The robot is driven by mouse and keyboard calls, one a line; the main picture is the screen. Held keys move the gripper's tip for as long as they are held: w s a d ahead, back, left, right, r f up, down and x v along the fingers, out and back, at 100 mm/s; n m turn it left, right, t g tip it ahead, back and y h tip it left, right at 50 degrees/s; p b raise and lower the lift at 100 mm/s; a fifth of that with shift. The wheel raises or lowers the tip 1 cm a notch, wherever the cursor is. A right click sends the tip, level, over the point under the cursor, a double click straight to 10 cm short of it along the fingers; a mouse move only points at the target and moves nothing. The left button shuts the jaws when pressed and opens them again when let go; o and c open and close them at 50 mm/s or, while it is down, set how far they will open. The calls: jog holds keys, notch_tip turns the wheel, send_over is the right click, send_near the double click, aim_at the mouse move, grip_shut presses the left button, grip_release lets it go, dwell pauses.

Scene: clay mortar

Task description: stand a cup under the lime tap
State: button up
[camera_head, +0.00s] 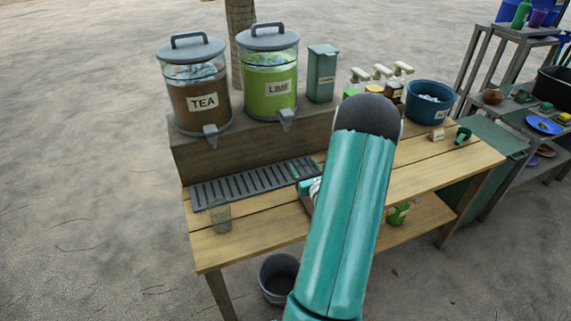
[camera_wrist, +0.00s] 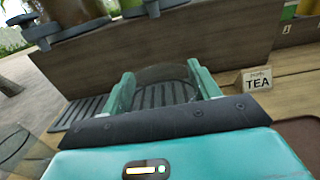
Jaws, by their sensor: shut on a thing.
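The lime dispenser (camera_head: 268,88) is a clear jar of green drink with a grey lid. Its grey tap (camera_head: 286,118) juts out over the slatted drip tray (camera_head: 240,187). My gripper (camera_wrist: 163,76) is shut on a clear cup (camera_wrist: 165,72) between its teal fingers, with the tray's slats showing through it. I cannot tell whether the cup touches the tray. In the head view, my arm hides most of the gripper and the held cup. Another clear cup (camera_head: 220,217) stands on the table left of my gripper.
The tea dispenser (camera_head: 196,90) stands left of the lime one on a raised wooden shelf. A small TEA sign (camera_wrist: 257,80) is right of my gripper. Pump bottles (camera_head: 381,75) and a blue tub (camera_head: 430,100) are at the right. A bucket (camera_head: 278,279) is below the table's front.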

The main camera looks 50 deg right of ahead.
send_near(281, 141)
jog(key=w+d+r, duration=0.1)
jog(key=w, duration=0.1)
jog(key=w+d+r, duration=0.2)
jog(key=w, duration=0.1)
jog(key=shift+w+d+r, duration=0.15)
jog(key=shift+w+r, duration=0.15)
jog(key=shift+r, duration=0.1)
jog(key=shift+f, duration=1.75)
jog(key=shift+s, duration=0.1)
jog(key=shift+f, duration=0.15)
jog(key=o, duration=1.2)
